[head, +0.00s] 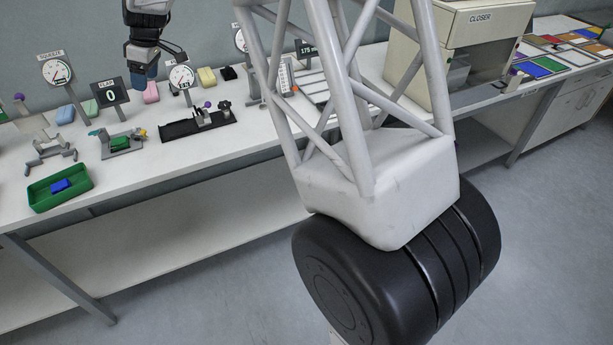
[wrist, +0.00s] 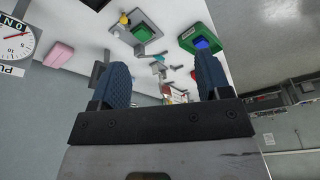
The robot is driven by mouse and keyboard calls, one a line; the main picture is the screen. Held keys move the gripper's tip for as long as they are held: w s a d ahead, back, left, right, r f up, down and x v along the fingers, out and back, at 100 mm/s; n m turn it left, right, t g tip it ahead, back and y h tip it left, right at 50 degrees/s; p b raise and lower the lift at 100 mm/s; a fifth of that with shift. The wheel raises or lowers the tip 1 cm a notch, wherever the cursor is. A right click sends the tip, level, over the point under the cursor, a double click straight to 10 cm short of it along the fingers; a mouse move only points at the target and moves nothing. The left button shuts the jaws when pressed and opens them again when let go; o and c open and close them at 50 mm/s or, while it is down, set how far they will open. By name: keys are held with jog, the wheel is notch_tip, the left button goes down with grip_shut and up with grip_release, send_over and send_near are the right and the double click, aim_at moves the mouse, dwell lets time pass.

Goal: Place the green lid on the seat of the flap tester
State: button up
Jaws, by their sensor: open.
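The flap tester is a small grey fixture (head: 134,133) on the bench, just in front of a dark display (head: 110,94) labelled FLAP that reads 0. A green block (head: 120,143), which looks like the green lid, sits on the fixture. It also shows on the grey base in the wrist view (wrist: 143,34). I cannot tell how exactly it is seated. My gripper (head: 146,82) is above the back of the bench, apart from the fixture. In the wrist view its two blue fingers (wrist: 163,72) are spread wide with nothing held between them.
A green tray (head: 36,204) with a blue block (head: 61,185) stands at the front left. A grey stand (head: 52,150) is behind it. A black fixture (head: 185,130) is right of the tester. Dials and a pink block (head: 151,93) line the back. The bench front is mostly clear.

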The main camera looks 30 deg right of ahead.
jog(key=s+d+r+m+h, duration=0.1)
jog(key=s+d+r+m, duration=0.2)
jog(key=s, duration=0.5)
jog(key=s+d+r+m, duration=0.1)
jog(key=s+d+r, duration=0.2)
jog(key=s+d, duration=0.35)
jog(key=s+d+f+m, duration=0.1)
jog(key=s+d+m, duration=0.2)
jog(key=s, duration=1)
jog(key=s+d+f+m+t+h, duration=0.1)
jog(key=s+d, duration=0.4)
jog(key=s, duration=0.7)
jog(key=s+d+f+m+h, duration=0.1)
jog(key=s+d+f+m, duration=0.2)
jog(key=s, duration=1)
jog(key=shift+s+d+f+m+t, duration=0.3)
jog(key=shift+d+m+t, duration=0.15)
jog(key=shift+m, duration=0.75)
jog(key=shift+h, duration=0.3)
